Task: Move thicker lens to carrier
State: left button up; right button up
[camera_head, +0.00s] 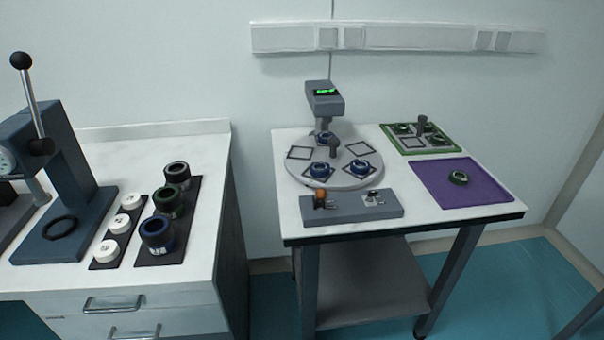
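A round grey turntable (297,173) stands on the right table and bears several blue ring-mounted lenses, among them one at front left (320,170) and one at front right (360,167). A green-rimmed carrier tray (457,145) at the back right holds two green-ringed lenses, left (403,129) and right (438,139), and shows a bare square marking (413,143). Another green-ringed lens (458,178) lies on the purple mat (480,195). I cannot tell which lens is thicker. Neither of my grippers is in view.
A gauge head with a green display (323,98) stands over the turntable's back. A grey block with an orange knob (365,208) lies at the front. On the left bench are a lever press (60,160), white caps (131,201) and dark cylinders (157,232).

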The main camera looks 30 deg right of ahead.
aim_at(413, 142)
jog(key=u, duration=2.5)
jog(key=k, duration=1.75)
jog(key=z, duration=0.65)
